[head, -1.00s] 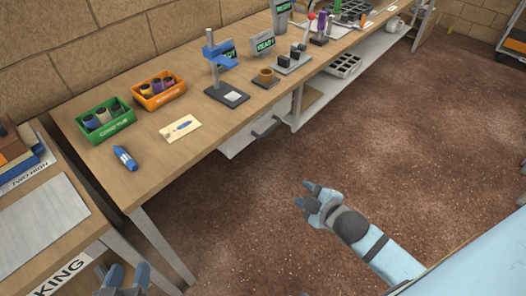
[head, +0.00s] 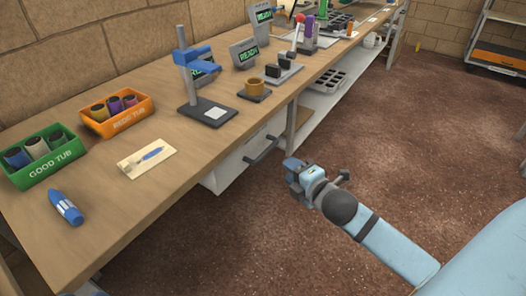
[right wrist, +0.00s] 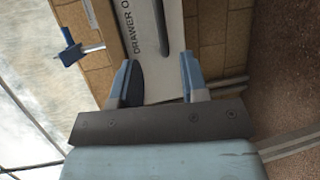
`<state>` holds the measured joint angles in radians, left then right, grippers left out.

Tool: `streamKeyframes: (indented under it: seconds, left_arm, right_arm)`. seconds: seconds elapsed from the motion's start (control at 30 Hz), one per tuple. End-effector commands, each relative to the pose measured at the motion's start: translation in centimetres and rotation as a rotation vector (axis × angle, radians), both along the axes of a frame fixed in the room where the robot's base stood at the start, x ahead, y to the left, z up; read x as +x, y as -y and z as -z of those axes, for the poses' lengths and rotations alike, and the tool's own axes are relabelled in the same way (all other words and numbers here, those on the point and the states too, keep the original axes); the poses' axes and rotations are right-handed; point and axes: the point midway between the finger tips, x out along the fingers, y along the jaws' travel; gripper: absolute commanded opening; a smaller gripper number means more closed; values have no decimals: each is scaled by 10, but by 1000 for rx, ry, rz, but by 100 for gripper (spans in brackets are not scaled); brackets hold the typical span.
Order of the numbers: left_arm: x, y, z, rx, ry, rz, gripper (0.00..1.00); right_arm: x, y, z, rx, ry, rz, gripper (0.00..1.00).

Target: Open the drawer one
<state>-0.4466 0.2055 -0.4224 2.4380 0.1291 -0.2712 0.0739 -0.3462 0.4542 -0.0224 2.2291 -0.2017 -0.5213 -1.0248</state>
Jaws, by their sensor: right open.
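The white drawer (head: 232,170) sits under the workbench top, with a dark bar handle (head: 262,152) on its front. It looks shut. In the right wrist view the drawer front (right wrist: 143,14) carries the lettering "DRAWER O", cut off, and its handle (right wrist: 161,28) lies ahead, between the lines of the fingers. My right gripper (head: 291,167) is just right of the handle in the head view, apart from it. In the right wrist view the gripper (right wrist: 157,60) is open and empty. A small part of my left gripper (head: 90,289) shows at the bottom edge.
On the workbench (head: 120,205) stand a green tub (head: 45,160), an orange tub (head: 118,115), a blue-armed stand (head: 190,75) and a blue plug (head: 66,208). An open shelf (head: 325,85) lies beyond the drawer. The brown floor (head: 400,140) right of the bench is clear.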

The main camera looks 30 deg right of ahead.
Motion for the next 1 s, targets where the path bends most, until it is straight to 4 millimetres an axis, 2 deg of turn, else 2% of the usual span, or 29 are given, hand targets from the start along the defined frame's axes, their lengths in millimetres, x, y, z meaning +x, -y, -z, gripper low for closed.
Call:
streamKeyframes:
  seconds: [0.3, 0.53, 0.7, 1.0]
  left_arm:
    - [2, 2, 31, 40, -74, 25, 51]
    - [1, 4, 50, 71, -131, 45, 51]
    - [1, 4, 58, 85, -156, 55, 51]
    - [1, 5, 59, 91, -165, 58, 51]
  right_arm:
    - [61, 1, 13, 0, 4, 1, 41]
    - [100, 1, 20, 0, 2, 1, 41]
    - [116, 1, 22, 0, 1, 1, 41]
    - [120, 1, 22, 0, 0, 0, 41]
